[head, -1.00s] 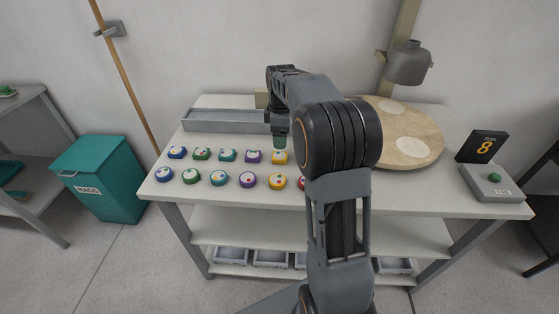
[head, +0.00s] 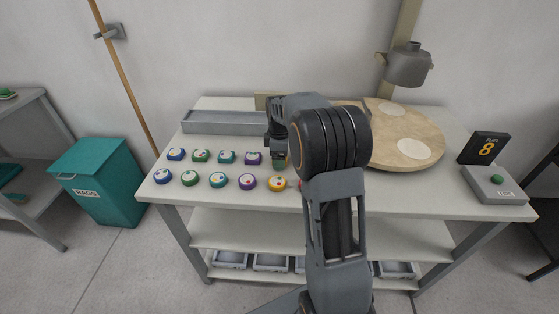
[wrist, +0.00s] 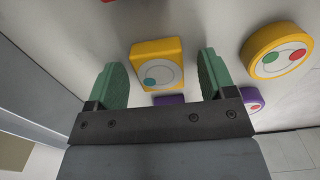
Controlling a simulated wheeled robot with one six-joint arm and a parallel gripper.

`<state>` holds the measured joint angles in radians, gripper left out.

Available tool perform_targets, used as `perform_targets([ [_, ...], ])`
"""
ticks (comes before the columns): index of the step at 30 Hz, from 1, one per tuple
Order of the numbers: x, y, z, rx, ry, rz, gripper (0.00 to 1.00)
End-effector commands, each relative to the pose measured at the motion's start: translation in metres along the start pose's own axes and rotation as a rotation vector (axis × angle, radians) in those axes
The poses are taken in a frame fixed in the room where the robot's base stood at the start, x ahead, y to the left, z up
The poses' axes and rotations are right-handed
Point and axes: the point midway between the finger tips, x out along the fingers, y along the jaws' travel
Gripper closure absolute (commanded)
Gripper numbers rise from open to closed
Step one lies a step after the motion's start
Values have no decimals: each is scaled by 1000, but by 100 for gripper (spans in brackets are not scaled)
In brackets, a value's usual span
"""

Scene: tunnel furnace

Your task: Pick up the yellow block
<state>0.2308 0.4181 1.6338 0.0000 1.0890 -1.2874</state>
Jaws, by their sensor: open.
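The yellow block (wrist: 139,52) is squarish, with a white round face and a teal dot, and lies on the table. In the wrist view it sits between the two green fingers of my gripper (wrist: 162,62), with a gap on each side. My gripper is open and holds nothing. In the head view my gripper (head: 279,158) is low over the back row of pieces and mostly hides the block there.
A round yellow piece (wrist: 275,50) lies to the right in the wrist view. A purple piece (wrist: 168,99) is partly behind my gripper. A grey tray (head: 222,127) stands at the back left, a round wooden board (head: 405,150) at the right.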

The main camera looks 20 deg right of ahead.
Motion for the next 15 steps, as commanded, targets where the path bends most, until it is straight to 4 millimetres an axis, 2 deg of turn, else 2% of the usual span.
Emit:
perform_targets([
  [3,0,0,0,0,0,0,24],
  [15,0,0,0,0,0,-1,63],
])
